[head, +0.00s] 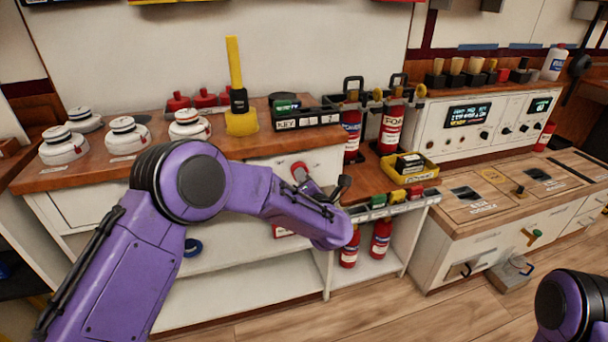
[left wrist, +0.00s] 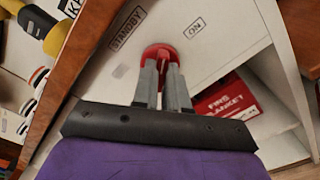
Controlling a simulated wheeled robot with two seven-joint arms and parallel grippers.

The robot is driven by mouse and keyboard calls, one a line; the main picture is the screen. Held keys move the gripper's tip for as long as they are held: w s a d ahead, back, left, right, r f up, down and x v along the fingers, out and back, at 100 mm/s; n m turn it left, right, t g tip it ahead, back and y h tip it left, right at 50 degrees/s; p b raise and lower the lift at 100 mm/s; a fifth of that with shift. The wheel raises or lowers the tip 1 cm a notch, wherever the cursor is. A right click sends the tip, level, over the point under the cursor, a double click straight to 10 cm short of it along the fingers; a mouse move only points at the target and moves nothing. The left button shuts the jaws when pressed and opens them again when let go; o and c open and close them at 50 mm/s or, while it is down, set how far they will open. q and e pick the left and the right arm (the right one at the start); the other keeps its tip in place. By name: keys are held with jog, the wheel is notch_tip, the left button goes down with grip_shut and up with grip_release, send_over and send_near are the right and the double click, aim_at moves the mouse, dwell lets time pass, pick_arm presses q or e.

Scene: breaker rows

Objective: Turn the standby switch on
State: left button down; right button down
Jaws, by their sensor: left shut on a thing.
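The standby switch is a round red knob (head: 299,169) on the white front panel below the wooden counter. In the left wrist view the red knob (left wrist: 158,51) lies at my fingertips, with a STANDBY label (left wrist: 128,27) to its upper left and an ON label (left wrist: 196,25) to its upper right. My left gripper (left wrist: 161,66) is shut on the knob, its two grey fingers close together. In the head view my left gripper (head: 306,180) is partly hidden by its own wrist. The fingers cover part of the knob, so which label it points to cannot be told. My right gripper is out of view.
A red fire blanket box (left wrist: 225,98) is on the shelf below the panel. White round detectors (head: 127,135) and a yellow tool (head: 240,110) stand on the counter above. Fire extinguishers (head: 391,128) and a yellow bin (head: 409,170) are to the right.

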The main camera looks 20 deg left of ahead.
pick_arm(q)
jog(key=shift+m+p, duration=1.35)
jog(key=shift+m, duration=1.95)
jog(key=c, duration=1.2)
grip_release()
jog(key=shift+o, duration=0.2)
jog(key=v, duration=1)
jog(key=shift+s+d, duration=0.2)
jog(key=shift+d, duration=0.05)
